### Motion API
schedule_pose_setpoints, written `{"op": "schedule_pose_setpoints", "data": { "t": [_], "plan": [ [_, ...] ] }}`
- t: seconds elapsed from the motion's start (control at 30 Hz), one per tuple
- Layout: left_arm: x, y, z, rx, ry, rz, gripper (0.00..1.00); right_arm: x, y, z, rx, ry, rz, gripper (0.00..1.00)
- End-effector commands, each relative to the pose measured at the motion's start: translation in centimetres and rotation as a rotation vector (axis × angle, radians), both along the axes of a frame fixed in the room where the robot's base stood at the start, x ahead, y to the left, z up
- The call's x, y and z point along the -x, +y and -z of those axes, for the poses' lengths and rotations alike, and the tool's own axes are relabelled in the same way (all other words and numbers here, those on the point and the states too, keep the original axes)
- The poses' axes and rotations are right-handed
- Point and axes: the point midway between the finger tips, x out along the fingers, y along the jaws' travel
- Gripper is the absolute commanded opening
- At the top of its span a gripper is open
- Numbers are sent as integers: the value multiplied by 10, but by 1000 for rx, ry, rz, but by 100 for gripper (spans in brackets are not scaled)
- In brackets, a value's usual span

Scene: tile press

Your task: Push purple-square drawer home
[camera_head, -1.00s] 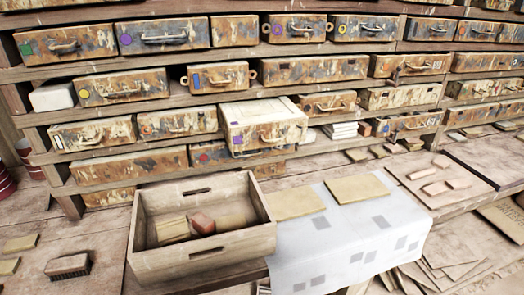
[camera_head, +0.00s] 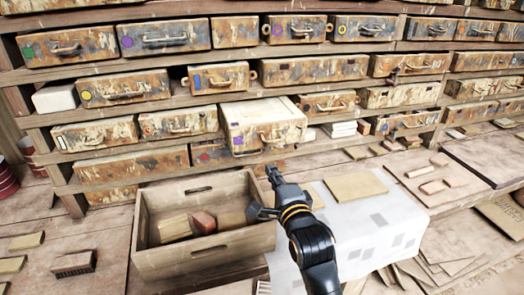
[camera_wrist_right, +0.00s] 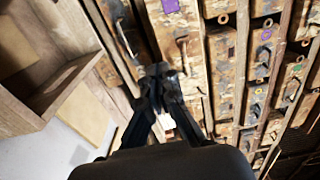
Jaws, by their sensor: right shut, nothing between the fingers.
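The purple-square drawer (camera_head: 262,112) is a worn cream and brown drawer that sticks out of the shelf, in front of its neighbours. A purple square shows at the left of its front, with a metal handle to the right. In the right wrist view, the purple square (camera_wrist_right: 170,6) is on the drawer front at the top. My right gripper (camera_head: 272,172) is shut and empty, just below and in front of the drawer's front. In the right wrist view, its fingertips (camera_wrist_right: 158,70) appear close to the handle; contact cannot be told. My left gripper is not in view.
A wooden crate (camera_head: 200,256) with several blocks inside stands left of my right gripper. A white sheet (camera_head: 345,245) with a tan tile (camera_head: 355,187) lies under and right of my arm. Other shelf drawers surround the purple-square drawer.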

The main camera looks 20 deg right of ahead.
Motion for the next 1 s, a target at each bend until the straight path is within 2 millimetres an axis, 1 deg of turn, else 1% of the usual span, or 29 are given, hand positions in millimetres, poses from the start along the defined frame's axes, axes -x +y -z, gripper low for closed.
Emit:
{"op": "schedule_pose_setpoints", "data": {
  "t": [0.03, 0.2, 0.3, 0.4, 0.6, 1.0],
  "plan": [
    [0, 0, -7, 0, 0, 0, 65, -12, -1, -4, 5, 0, -1, 0],
    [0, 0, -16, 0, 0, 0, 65, -47, -4, -3, 5, 1, -1, 0],
    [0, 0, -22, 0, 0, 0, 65, -63, -5, -3, 5, 1, 0, 0],
    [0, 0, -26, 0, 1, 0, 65, -75, -6, -2, 5, 0, -1, 0],
    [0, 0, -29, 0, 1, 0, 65, -87, -6, 0, 4, 0, -1, 0],
    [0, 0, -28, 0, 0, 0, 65, -90, -7, 1, 3, 0, -1, 0]
  ]
}}
